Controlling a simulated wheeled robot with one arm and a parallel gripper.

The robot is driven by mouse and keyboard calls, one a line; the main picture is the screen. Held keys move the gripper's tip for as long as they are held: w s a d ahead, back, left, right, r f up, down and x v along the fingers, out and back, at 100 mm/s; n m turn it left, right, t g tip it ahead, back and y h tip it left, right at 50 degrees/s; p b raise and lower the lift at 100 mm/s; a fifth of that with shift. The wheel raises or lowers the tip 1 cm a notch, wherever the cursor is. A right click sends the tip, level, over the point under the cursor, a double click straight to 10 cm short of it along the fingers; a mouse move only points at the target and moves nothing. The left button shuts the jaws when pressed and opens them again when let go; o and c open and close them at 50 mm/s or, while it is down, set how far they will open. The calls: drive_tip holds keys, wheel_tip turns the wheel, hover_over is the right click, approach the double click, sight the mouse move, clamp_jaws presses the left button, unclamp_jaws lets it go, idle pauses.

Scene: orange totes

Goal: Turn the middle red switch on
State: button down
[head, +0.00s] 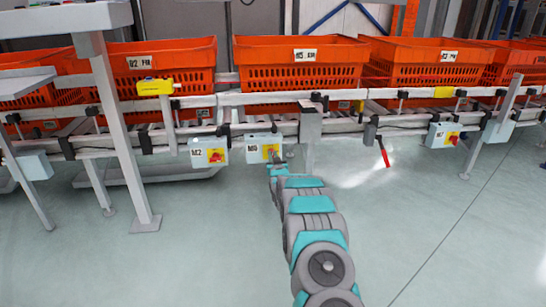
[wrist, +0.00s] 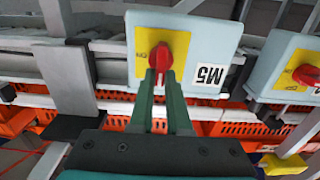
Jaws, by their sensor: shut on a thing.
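The middle red switch (wrist: 179,48) is a red rotary knob on a yellow plate, on the grey-white box labelled M5 (wrist: 204,28) in the wrist view. The picture there is upside down. My gripper (wrist: 160,78) has its two green fingers close together, shut on the knob's near end. The knob stands roughly upright in that view, with small marks beside it that I cannot read fully. In the head view the M5 box (head: 253,151) hangs under the conveyor, and my gripper (head: 275,162) reaches its front and hides part of the knob.
The M2 box (head: 197,153) with its own red switch (head: 215,156) is just left. Another switch box (head: 436,137) is farther right. A conveyor post (head: 310,135) stands close right of my gripper. Orange totes (head: 299,64) line the conveyor above. The floor in front is clear.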

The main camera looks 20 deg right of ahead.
drive_tip(key=shift+m, duration=0.4)
drive_tip(key=shift+s+d+f+m+p, duration=0.2)
drive_tip(key=shift+m+p, duration=0.55)
drive_tip(key=shift+m, duration=2.1)
drive_tip(key=shift+w+d+f+m+p, duration=0.1)
drive_tip(key=shift+d+f+m+p, duration=0.45)
drive_tip(key=shift+m, duration=2.25)
drive_tip(key=shift+s+r+m+p, duration=0.1)
drive_tip(key=shift+m+p, duration=0.9)
drive_tip(key=shift+m, duration=1.85)
drive_tip(key=c, duration=0.9)
unclamp_jaws()
drive_tip(key=shift+s+f, duration=0.1)
